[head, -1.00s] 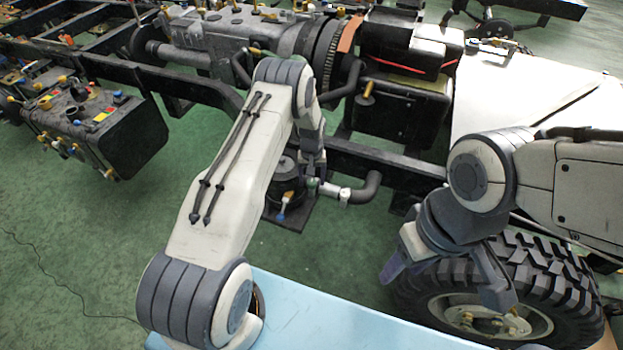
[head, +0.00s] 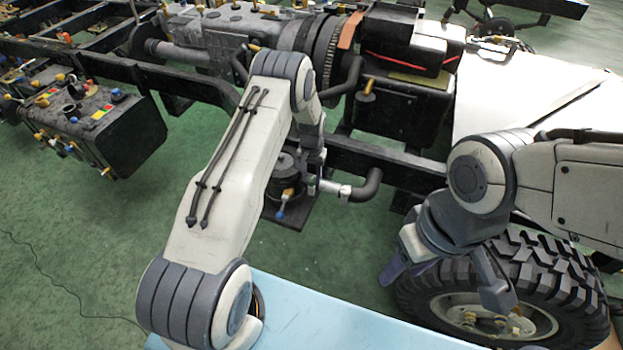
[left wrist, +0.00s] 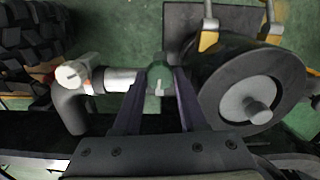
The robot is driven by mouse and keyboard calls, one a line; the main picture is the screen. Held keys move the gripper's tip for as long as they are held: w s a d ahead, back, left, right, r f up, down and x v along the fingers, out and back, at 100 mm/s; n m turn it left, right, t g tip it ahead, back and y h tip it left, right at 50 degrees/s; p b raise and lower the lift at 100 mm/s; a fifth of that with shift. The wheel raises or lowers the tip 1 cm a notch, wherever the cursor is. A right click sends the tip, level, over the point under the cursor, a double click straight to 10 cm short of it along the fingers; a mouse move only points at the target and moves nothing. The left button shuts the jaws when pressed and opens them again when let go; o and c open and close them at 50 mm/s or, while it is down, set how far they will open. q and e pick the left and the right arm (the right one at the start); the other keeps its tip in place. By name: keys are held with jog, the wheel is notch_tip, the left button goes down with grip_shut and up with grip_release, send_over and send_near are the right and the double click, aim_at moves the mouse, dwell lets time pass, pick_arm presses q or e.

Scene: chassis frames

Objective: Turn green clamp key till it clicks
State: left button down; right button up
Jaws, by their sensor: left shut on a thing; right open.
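The green clamp key (left wrist: 158,76) sits on a silver pipe, between the two dark fingers of my left gripper (left wrist: 158,90) in the left wrist view. The gripper is shut on it. In the head view my left gripper (head: 314,172) reaches down beside the black canister, mostly hidden by my own arm, and the key cannot be made out clearly. The silver pipe (head: 330,187) runs right to a white fitting and a black bent hose (head: 370,185). My right gripper (head: 445,282) is open and empty, in front of the large tyre.
A black canister (head: 284,180) on a dark plate stands close left of the pipe; its round end (left wrist: 252,98) is near the right finger. The chassis rail (head: 390,160) runs behind. A light blue surface (head: 340,320) lies in front. Green floor is free at left.

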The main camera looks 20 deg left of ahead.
aim_at(312, 179)
pick_arm(q)
jog(key=m+b, duration=0.1)
jog(key=m, duration=0.2)
jog(key=shift+m, duration=0.4)
jog(key=m+b, duration=0.1)
jog(key=m, duration=0.3)
jog(key=shift+b, duration=0.35)
jog(key=shift+c, duration=2.3)
grip_release()
notch_tip(312, 179, up, 11)
jog(key=shift+f+b, duration=0.2)
jog(key=shift+b, duration=0.25)
